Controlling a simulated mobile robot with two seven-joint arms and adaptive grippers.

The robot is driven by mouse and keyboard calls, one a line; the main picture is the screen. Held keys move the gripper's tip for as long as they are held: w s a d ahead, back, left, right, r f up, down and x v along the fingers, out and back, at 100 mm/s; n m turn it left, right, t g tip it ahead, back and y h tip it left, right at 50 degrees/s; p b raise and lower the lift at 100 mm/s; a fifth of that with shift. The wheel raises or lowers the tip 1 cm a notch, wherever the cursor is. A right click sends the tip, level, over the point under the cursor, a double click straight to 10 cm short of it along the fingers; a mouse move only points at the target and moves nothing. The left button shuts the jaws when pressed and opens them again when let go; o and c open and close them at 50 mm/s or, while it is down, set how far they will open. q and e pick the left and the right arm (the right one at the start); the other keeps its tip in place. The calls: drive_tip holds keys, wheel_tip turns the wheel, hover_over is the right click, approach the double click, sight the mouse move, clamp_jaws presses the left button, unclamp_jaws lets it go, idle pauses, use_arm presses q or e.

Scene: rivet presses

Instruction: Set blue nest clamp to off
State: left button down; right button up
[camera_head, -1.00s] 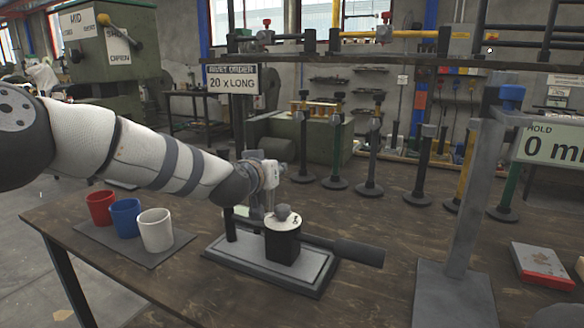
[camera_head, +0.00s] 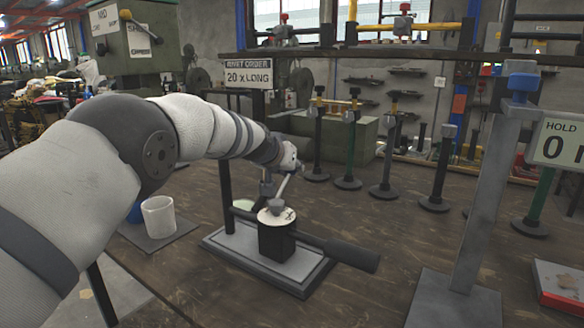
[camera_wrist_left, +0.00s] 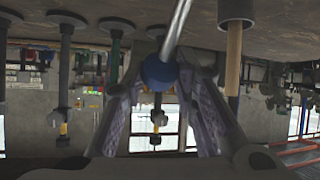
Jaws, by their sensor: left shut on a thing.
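A fixture (camera_head: 262,262) stands on the bench in the head view, with a grey base plate, a black block with a pale disc on top, and a thick dark handle reaching right. A thin metal rod rises from it toward my left gripper (camera_head: 278,180). In the left wrist view, the blue ball knob (camera_wrist_left: 159,72) on the end of this rod sits between the fingers of my left gripper (camera_wrist_left: 160,85), which is shut on it. In the head view the knob is hidden by the gripper. The clamp's markings are too small to read. My right gripper is not in view.
A white cup (camera_head: 158,217) and a partly hidden blue cup stand on a mat left of the fixture. A grey post (camera_head: 478,205) with a blue top stands at right, beside a red-and-white box (camera_head: 562,285). Several upright stands line the back. Bare bench lies between fixture and post.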

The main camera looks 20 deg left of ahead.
use_arm(q)
drive_tip(key=shift+w+d+r, duration=0.2)
drive_tip(key=shift+w+r, duration=0.1)
drive_tip(key=shift+r, duration=0.1)
drive_tip(key=c, duration=1.6)
unclamp_jaws()
drive_tip(key=o, duration=0.3)
drive_tip(key=shift+d+f, duration=0.2)
drive_tip(key=shift+a, duration=0.1)
drive_tip(key=shift+f, duration=0.1)
drive_tip(key=shift+s+a, duration=0.15)
drive_tip(key=v, duration=1.1)
drive_tip(key=shift+s+r, duration=0.25)
drive_tip(key=shift+s, duration=0.05)
